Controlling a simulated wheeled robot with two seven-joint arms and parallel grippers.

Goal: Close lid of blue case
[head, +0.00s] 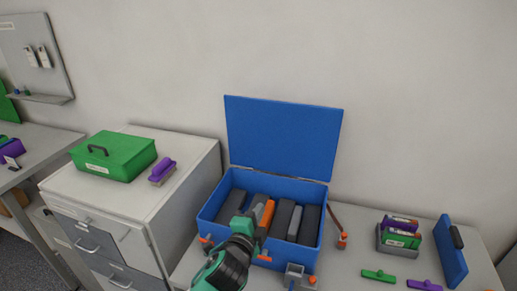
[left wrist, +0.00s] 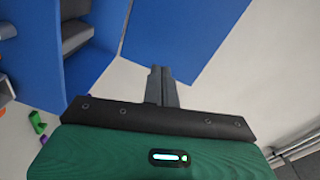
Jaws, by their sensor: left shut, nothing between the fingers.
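The blue case (head: 318,228) stands on the table with its lid (head: 283,136) open, upright against the wall side. Several dark grey blocks (head: 283,217) and an orange one (head: 266,214) lie inside it. The case also shows in the left wrist view (left wrist: 35,60), with the lid (left wrist: 185,38) beyond my fingers. My left gripper (head: 252,212) is shut and empty, over the front of the case in the head view. Its fingers (left wrist: 160,72) are together, pointing toward the lid; whether they touch it cannot be told. My right gripper is not in view.
A white cabinet (head: 140,209) with a green box (head: 118,158) and purple brush (head: 162,171) stands left. To the right are a battery holder (head: 398,236), a leaning blue panel (head: 450,258) and small green (head: 378,275) and purple clips (head: 424,285). Orange-tipped clamps (head: 300,277) sit near the case.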

